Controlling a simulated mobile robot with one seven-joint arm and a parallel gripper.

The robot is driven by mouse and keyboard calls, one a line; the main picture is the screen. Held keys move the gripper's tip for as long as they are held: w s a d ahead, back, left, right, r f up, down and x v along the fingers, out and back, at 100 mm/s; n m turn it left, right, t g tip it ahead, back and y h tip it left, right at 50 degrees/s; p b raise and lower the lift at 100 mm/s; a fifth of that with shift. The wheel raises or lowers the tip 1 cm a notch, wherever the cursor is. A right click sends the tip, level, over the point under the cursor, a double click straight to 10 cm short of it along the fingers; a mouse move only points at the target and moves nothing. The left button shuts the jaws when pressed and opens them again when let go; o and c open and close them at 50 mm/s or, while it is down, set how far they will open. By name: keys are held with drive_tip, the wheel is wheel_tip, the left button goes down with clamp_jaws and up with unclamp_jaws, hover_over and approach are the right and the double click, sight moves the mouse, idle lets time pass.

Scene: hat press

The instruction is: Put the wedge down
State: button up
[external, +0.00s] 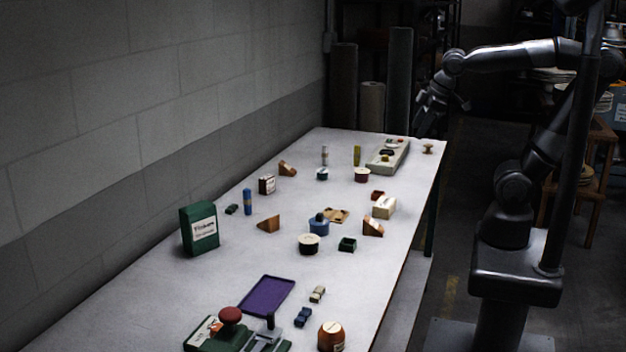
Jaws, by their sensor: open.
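Three brown wedge-shaped blocks stand on the long white table (340,270). One wedge (287,169) is at the far left, one wedge (268,224) is left of the middle, and one wedge (373,228) with a pale label is near the right edge. I cannot tell which one the task means. My gripper (422,126) is at the table's far right edge, pointing down, apart from all three wedges. It is open, small and dark in this view, and I see no wedge in it.
A pale tray (400,158) with small items lies at the far end. A green box (200,228) stands at the left. A purple tray (266,295) lies nearer, behind a press with a red knob (230,315). Several small tins and blocks crowd the middle.

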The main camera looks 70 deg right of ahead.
drive_tip(key=s+f+m, duration=0.1)
drive_tip(key=s+d+f+m, duration=0.1)
drive_tip(key=s, duration=0.1)
drive_tip(key=s+f+m, duration=0.1)
drive_tip(key=s+m, duration=0.1)
drive_tip(key=shift+d+t, duration=0.15)
drive_tip(key=shift+t, duration=0.15)
drive_tip(key=shift+o, duration=0.4)
drive_tip(key=shift+r, duration=0.15)
idle(0.8)
drive_tip(key=w+d+r, duration=0.2)
drive_tip(key=w+r, duration=0.2)
drive_tip(key=w, duration=0.9)
drive_tip(key=g, duration=0.1)
hover_over(292, 170)
drive_tip(key=s, duration=0.5)
wheel_tip(292, 170, down, 18)
drive_tip(key=f, duration=0.1)
drive_tip(key=shift+n+y, duration=0.3)
drive_tip(key=shift+n, duration=0.1)
drive_tip(key=x, duration=1)
drive_tip(key=shift+w+d+f, duration=0.2)
drive_tip(key=shift+w+f, duration=0.05)
drive_tip(key=shift+w, duration=0.1)
